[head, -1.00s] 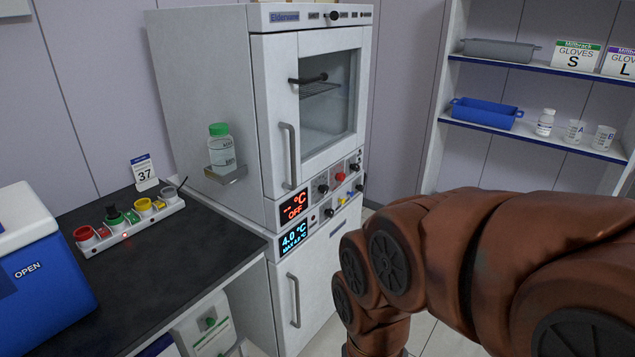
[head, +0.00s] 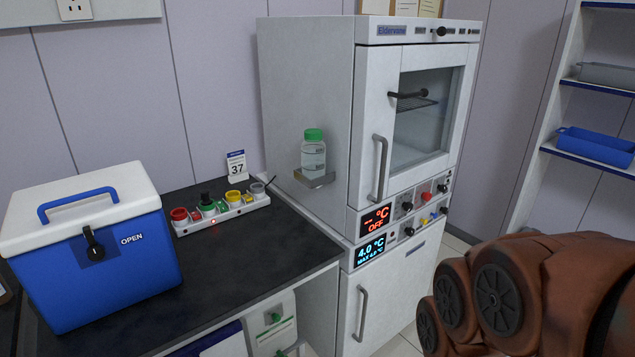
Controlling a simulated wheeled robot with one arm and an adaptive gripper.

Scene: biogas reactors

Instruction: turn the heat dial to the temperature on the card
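The card (head: 237,164) stands upright at the back of the black bench and reads 37. The tall white oven unit (head: 305,100) stands right of the bench. Its upper red display (head: 375,218) reads OFF with °C. Its lower blue display (head: 370,250) reads 4.0 °C. Several small knobs sit right of the displays, among them a black knob (head: 407,206) and a red one (head: 426,196). Their labels are too small to read, so I cannot tell which is the heat dial. My brown arm shows at lower right; my gripper is out of view.
A blue cool box (head: 100,270) with a white lid and an OPEN label stands on the bench at left. A white strip with coloured caps (head: 222,214) lies behind it. A green-capped bottle (head: 313,152) sits on a small side shelf (head: 315,181). Shelving with a blue tray (head: 595,146) stands at right.

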